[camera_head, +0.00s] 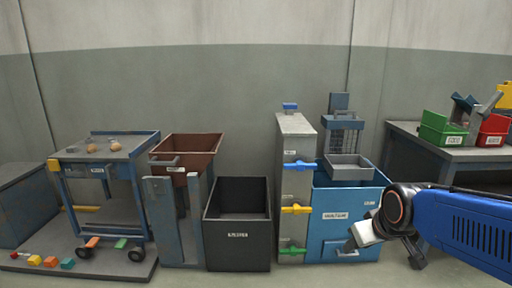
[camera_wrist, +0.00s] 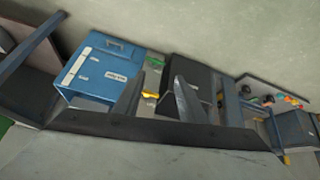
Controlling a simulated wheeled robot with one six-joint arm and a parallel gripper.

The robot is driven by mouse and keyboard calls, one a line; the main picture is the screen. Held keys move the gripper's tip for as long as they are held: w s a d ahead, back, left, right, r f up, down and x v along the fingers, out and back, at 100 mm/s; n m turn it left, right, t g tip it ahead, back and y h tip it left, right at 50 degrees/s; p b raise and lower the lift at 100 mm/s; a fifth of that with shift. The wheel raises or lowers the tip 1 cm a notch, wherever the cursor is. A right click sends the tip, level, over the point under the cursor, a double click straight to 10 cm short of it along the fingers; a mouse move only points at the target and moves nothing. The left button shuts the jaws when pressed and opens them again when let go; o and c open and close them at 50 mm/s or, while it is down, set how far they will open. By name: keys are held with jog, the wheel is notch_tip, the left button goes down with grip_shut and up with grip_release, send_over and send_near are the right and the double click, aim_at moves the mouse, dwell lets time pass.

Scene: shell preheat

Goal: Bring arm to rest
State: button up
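My arm reaches in from the right edge of the head view, with its blue link in front of the workbench side. My gripper (camera_wrist: 160,80) shows in the wrist view with two grey fingers apart and nothing between them. In the head view its grey end hangs in front of the blue furnace-like box (camera_head: 340,225), whose lower right part it partly hides. The same blue box (camera_wrist: 98,68) lies beyond the left finger in the wrist view. Whether the gripper touches the box cannot be told.
A grey post (camera_head: 295,185) with blue, yellow and green handles stands left of the box. A black bin (camera_head: 238,255), a brown bin (camera_head: 190,145) and a wheeled cart (camera_head: 105,160) stand further left. A workbench (camera_head: 460,155) carries green (camera_head: 440,130) and red (camera_head: 493,131) bins. Floor in front looks clear.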

jog(key=s+d+m+g, duration=0.1)
jog(key=s+m, duration=0.1)
jog(key=s, duration=1.3)
jog(key=shift+d+f+g, duration=0.3)
jog(key=shift+d+f, duration=0.05)
jog(key=shift+f, duration=0.05)
